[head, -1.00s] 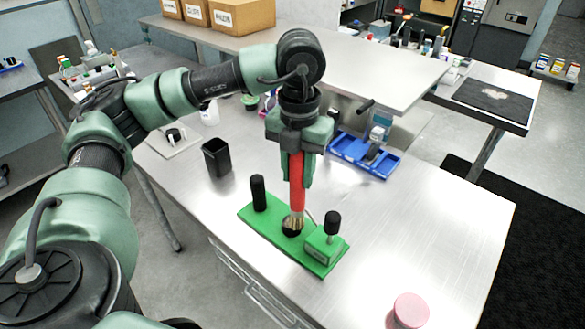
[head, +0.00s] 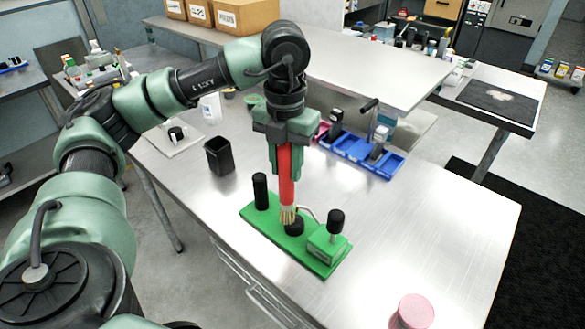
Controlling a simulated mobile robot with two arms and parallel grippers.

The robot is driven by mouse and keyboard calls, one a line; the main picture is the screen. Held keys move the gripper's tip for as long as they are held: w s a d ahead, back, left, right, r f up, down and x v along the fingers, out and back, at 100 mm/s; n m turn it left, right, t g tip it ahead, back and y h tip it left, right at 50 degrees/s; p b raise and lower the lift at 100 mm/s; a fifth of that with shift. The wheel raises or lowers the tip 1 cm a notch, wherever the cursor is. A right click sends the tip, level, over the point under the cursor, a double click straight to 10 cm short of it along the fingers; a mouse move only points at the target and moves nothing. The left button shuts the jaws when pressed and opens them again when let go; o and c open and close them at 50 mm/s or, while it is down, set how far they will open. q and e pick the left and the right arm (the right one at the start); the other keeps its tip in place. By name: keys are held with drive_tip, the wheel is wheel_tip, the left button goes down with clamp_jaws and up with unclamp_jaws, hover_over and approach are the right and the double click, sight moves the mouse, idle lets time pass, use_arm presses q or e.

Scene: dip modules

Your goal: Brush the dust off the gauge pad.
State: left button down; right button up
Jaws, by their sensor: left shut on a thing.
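My left gripper (head: 286,150) is shut on the red handle of a brush (head: 286,178), which it holds upright with the bristles down. The pale bristles are at the left edge of a round black pad (head: 294,228), the gauge pad, on a green base plate (head: 262,222). I cannot tell whether the bristles touch the pad or whether dust lies on it. The plate also carries a black post (head: 260,190) on the left and a green block with a black knob (head: 329,240) on the right. My right gripper is not in view.
A black square cup (head: 219,156) stands left of the plate. A blue tray (head: 370,158) lies behind it on the right. A pink round thing (head: 414,311) is at the front right. The steel tabletop (head: 430,225) is clear on the right.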

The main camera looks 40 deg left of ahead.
use_arm(q)
drive_tip(key=shift+a, duration=0.15)
drive_tip(key=shift+w, duration=0.1)
drive_tip(key=shift+d, duration=0.2)
drive_tip(key=shift+w+a+f+b, duration=0.1)
drive_tip(key=shift+w+b, duration=0.15)
drive_tip(key=shift+b, duration=0.35)
drive_tip(key=shift+s+d, duration=0.1)
drive_tip(key=shift+d, duration=1.55)
drive_tip(key=shift+r+p, duration=0.2)
drive_tip(key=shift+p, duration=0.1)
